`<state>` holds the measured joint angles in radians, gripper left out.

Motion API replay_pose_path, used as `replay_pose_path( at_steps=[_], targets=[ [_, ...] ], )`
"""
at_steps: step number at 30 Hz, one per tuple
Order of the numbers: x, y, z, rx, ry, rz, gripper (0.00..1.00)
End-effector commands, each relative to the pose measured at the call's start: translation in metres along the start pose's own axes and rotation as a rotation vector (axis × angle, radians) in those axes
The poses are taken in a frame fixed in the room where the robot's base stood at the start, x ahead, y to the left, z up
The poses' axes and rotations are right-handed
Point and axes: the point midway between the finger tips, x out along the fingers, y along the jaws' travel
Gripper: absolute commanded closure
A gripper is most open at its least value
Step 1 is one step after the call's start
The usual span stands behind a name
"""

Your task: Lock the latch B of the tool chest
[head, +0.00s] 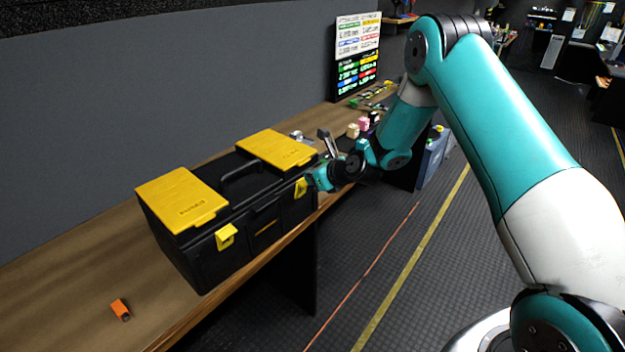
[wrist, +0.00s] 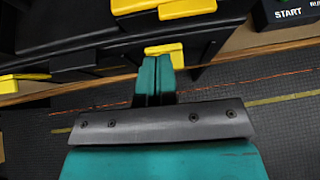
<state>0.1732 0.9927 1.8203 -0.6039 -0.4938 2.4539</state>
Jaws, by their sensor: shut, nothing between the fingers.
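The tool chest (head: 262,218) is a black box with two yellow lid panels and a black handle, closed on the bench. Two yellow latches sit on its front: a left latch (head: 226,236) and a right latch (head: 301,187). I cannot read which is B. My gripper (head: 310,181) is at the right latch, its fingers shut and empty. In the wrist view, the teal fingertips (wrist: 157,60) are side by side, and the yellow right latch (wrist: 166,49) is just beyond them, partly hidden. I cannot tell whether they touch.
The wooden bench (head: 90,268) runs along the grey wall. An orange object (head: 121,309) lies left of the chest. Small items and a colourful sign board (head: 357,57) stand farther back. The floor in front of the bench (head: 370,270) is clear.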

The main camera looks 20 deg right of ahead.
Motion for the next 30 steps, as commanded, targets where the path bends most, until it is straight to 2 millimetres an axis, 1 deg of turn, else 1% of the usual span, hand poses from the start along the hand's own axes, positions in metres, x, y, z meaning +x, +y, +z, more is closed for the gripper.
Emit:
replay_pose_path(
  at_steps=[8,11,14,16,18,24,27,30],
  targets=[
    [0.0,0.001,-0.001,-0.001,0.0,0.0,1.0],
    [-0.005,0.0,-0.006,0.0,0.001,0.001,1.0],
    [-0.013,-0.002,-0.016,0.002,0.002,0.001,1.0],
    [-0.021,-0.002,-0.025,0.002,0.003,0.003,1.0],
    [-0.038,-0.004,-0.024,0.0,-0.003,-0.001,1.0],
    [-0.079,0.003,-0.018,-0.007,-0.003,0.009,1.0],
    [-0.096,0.004,-0.017,-0.009,-0.002,0.011,1.0],
    [-0.107,0.004,-0.016,-0.008,-0.001,0.011,1.0]
  ],
)
